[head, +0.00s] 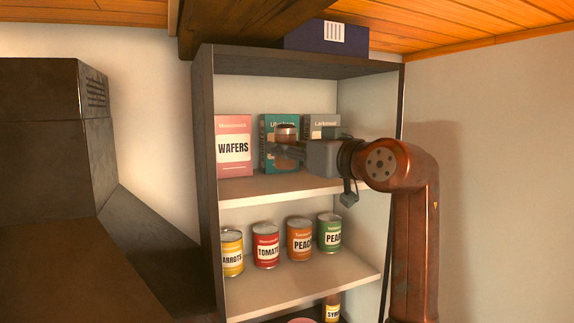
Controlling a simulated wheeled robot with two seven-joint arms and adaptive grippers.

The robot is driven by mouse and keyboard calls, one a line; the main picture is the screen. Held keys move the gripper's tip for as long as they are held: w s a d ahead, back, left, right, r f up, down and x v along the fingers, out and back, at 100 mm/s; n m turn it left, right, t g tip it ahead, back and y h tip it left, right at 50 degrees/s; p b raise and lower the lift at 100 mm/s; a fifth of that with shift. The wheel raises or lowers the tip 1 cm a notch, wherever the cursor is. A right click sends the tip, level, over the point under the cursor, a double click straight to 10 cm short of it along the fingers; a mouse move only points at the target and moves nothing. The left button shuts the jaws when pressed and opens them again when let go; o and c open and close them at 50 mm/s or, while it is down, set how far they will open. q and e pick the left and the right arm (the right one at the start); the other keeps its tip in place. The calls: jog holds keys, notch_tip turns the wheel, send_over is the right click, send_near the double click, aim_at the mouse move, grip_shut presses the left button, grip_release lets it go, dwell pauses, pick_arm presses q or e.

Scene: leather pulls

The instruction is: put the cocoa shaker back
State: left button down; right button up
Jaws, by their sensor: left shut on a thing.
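The cocoa shaker (286,131), a small brown container with a pale band near its top, is in the jaws of my left gripper (285,149). It looks upright, in front of a teal box on the upper shelf (280,187). The gripper reaches in from the right and is shut on the shaker. The fingers hide its lower part, and the shaker appears to be above the shelf board. My right gripper is not in view.
Several cans, including a tomato can (266,246), line the shelf below. The upper shelf's front strip looks clear.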

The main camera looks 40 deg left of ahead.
aim_at(295, 165)
pick_arm(q)
jog(key=shift+w+a+f, duration=0.1)
jog(key=shift+w+f, duration=0.2)
jog(key=shift+w, duration=0.05)
jog(key=f, duration=0.3)
jog(key=shift+w+a+p, duration=0.2)
jog(key=shift+w+p, duration=0.05)
jog(key=shift+p, duration=0.1)
jog(key=shift+s+f, duration=0.1)
jog(key=shift+f, duration=0.25)
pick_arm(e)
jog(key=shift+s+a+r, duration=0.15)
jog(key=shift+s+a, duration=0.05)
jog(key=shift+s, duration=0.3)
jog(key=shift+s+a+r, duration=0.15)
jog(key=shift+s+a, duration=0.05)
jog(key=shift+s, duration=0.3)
pick_arm(q)
jog(key=shift+f, duration=0.15)
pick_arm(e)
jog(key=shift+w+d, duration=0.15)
pick_arm(q)
jog(key=c, duration=1.4)
grip_release()
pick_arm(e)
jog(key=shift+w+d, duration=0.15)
